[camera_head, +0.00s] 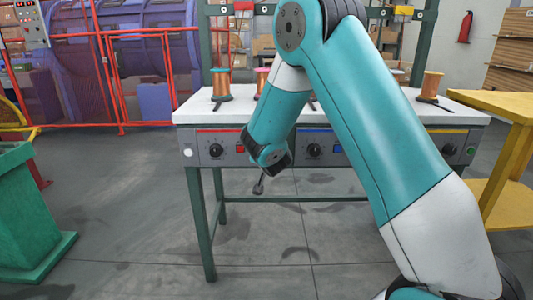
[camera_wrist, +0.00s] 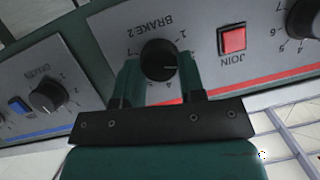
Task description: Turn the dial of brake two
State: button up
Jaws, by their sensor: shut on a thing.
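The dial of brake two (camera_wrist: 159,58) is a round black knob on a grey panel face in the wrist view. The label "BRAKE 2" shows upside down beside it, with scale numbers around the knob. My gripper (camera_wrist: 158,70) has its two dark green fingers on either side of the knob, shut on it. A small light mark shows on the knob, toward the right. In the head view my wrist (camera_head: 268,154) is in front of the panel with the red stripe and hides the dial and fingertips.
A red JOIN button (camera_wrist: 232,39) and another black dial (camera_wrist: 304,18) sit close on the same panel. The neighbouring blue-striped panel has its own dial (camera_wrist: 47,96) and blue button (camera_wrist: 18,105). Spools stand on the white bench top (camera_head: 190,114). A green bin (camera_head: 30,220) stands left.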

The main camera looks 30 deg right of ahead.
jog(key=shift+a+f+n+g+h, duration=0.2)
jog(key=shift+f+n+g+h, duration=0.15)
jog(key=shift+n, duration=0.25)
jog(key=shift+r, duration=0.1)
jog(key=o, duration=0.9)
jog(key=shift+r, duration=0.1)
jog(key=v, duration=1.7)
jog(key=shift+s, duration=0.15)
